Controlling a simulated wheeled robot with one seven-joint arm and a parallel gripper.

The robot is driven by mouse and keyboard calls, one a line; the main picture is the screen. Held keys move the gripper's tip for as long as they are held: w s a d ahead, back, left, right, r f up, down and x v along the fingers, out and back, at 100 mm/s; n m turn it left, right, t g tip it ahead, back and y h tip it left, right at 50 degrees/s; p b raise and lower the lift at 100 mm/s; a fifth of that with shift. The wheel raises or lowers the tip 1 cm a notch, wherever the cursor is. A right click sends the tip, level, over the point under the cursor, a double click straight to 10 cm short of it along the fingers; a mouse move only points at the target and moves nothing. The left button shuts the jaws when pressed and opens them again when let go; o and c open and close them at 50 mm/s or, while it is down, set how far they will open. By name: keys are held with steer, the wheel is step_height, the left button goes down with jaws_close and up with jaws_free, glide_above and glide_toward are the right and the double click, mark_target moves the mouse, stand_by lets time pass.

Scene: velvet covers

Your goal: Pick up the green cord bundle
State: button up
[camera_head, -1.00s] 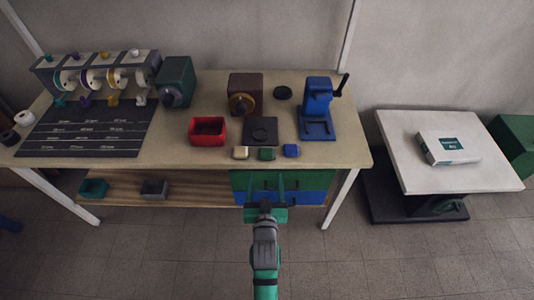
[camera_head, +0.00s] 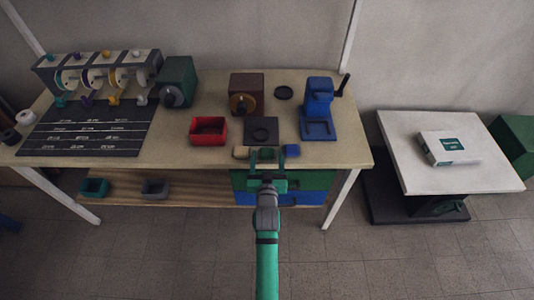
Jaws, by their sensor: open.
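The green cord bundle (camera_head: 267,154) is a small green block-like shape at the table's front edge, between a beige bundle (camera_head: 241,153) and a blue bundle (camera_head: 291,149). My gripper (camera_head: 267,159) is open, with its two fingers pointing away from me, one to each side of the green bundle in the picture. The fingers partly cover the beige bundle's right side and come close to the blue one. I cannot tell the gripper's height over the table or whether it touches anything.
A dark square plate (camera_head: 262,130) lies just behind the bundles. A red tray (camera_head: 208,130) is to the left, and a blue lever press (camera_head: 318,122) to the right. Green and blue drawers (camera_head: 310,188) hang below the front edge. A white side table (camera_head: 420,170) stands right.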

steer(key=shift+w, duration=0.55)
steer(key=shift+d+f, duration=0.1)
steer(key=shift+d, duration=0.15)
steer(key=shift+a, duration=0.35)
steer(key=shift+c, duration=0.6)
steer(key=c, duration=0.7)
steer(key=shift+d, duration=0.1)
